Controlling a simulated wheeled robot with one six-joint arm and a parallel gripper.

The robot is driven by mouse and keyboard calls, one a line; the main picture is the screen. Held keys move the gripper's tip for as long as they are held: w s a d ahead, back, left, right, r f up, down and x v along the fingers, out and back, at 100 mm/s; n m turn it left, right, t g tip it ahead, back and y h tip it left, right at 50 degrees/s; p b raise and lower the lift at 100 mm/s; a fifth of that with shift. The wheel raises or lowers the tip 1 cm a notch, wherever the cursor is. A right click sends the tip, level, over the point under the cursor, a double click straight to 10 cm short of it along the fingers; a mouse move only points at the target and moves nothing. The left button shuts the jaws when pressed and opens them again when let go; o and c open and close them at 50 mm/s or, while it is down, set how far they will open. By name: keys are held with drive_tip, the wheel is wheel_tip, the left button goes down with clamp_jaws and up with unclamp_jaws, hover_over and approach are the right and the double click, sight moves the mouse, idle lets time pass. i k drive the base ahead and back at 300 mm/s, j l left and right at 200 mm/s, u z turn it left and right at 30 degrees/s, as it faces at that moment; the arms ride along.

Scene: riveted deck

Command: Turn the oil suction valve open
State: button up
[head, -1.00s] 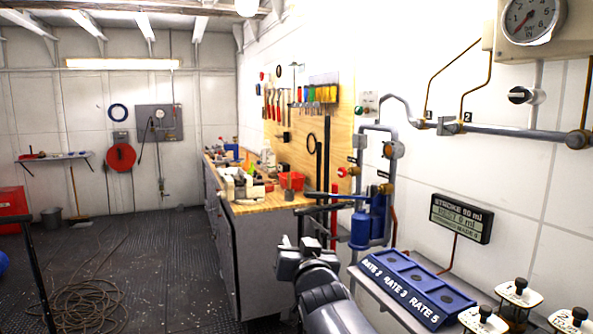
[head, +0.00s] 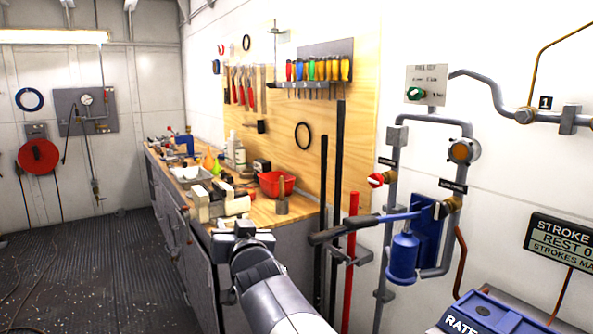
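A red round knob (head: 376,180) with a white bar sits on a brass fitting on the left grey pipe, under a small dark label. A brass valve fitting (head: 453,203) sits on the right pipe, under another label. Both labels are too small to read, so I cannot tell which one is the oil suction valve. A blue hand pump (head: 403,255) with a long dark-gripped lever stands between the pipes. My gripper (head: 241,231) is left of and below the red knob, apart from it, in front of the workbench. It is seen from behind, and its finger gap is unclear.
A wooden workbench (head: 262,213) carries a red bowl (head: 276,184) and several tools. The pump lever (head: 345,230) juts out between my gripper and the pipes. A green knob (head: 414,93) is on a wall plate above. Open floor (head: 110,280) lies to the left.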

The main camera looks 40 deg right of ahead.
sight(376, 180)
drive_tip(key=i+j+z, duration=0.1)
drive_tip(key=i, duration=1.6)
drive_tip(key=z, duration=0.4)
drive_tip(key=i+z, duration=0.1)
drive_tip(key=z, duration=0.35)
drive_tip(key=j+z, duration=0.1)
drive_tip(key=z, duration=0.3)
drive_tip(key=i+j+z, duration=0.1)
drive_tip(key=z, duration=1.2)
